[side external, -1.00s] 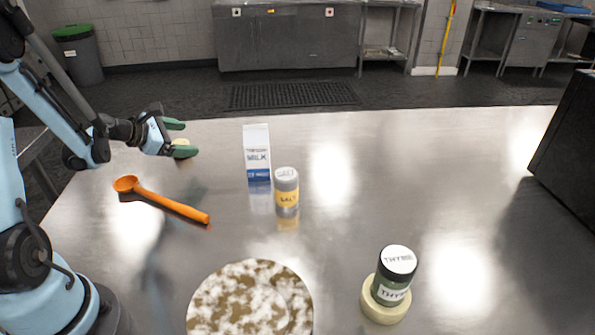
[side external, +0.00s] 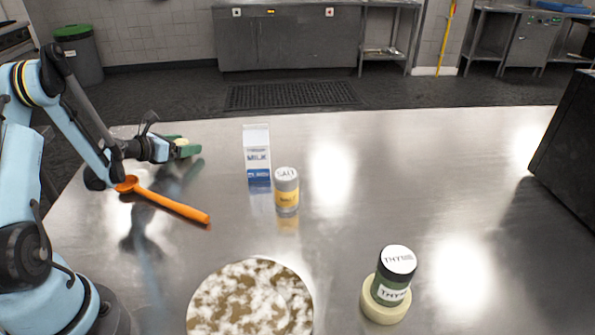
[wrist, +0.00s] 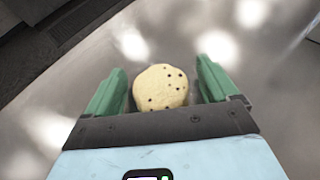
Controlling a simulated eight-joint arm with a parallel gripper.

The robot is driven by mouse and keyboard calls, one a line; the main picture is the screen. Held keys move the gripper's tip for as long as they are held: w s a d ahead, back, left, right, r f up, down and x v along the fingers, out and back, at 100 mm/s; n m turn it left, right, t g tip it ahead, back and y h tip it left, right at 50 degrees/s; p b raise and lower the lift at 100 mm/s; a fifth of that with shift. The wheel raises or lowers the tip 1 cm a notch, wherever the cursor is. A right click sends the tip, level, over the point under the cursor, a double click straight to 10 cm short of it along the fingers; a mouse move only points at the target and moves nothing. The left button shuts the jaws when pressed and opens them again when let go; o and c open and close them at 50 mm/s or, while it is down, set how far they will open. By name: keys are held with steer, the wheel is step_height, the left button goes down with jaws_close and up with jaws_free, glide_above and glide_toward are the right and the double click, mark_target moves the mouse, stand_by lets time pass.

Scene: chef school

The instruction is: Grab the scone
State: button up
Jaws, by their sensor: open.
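The scone (wrist: 160,88) is pale and round with dark specks. In the wrist view it lies on the metal table between the two green fingers of my gripper (wrist: 160,90), with a small gap showing on each side. My gripper is open and the fingers flank the scone. In the side external view my gripper (side external: 187,149) is low over the far left of the table, and the scone (side external: 181,142) shows only as a small pale patch, mostly hidden by the fingers.
An orange spoon (side external: 165,202) lies near my arm. A milk carton (side external: 257,153) and a salt shaker (side external: 286,190) stand right of my gripper. A thyme jar (side external: 393,277) sits on a pale round (side external: 383,304). A floury round board (side external: 250,300) lies in front. The table's right middle is clear.

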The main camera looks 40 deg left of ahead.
steer(key=shift+w+f, duration=0.2)
steer(key=shift+w, duration=0.25)
steer(key=c, duration=1.1)
steer(key=shift+o, duration=0.2)
steer(key=shift+r, duration=0.1)
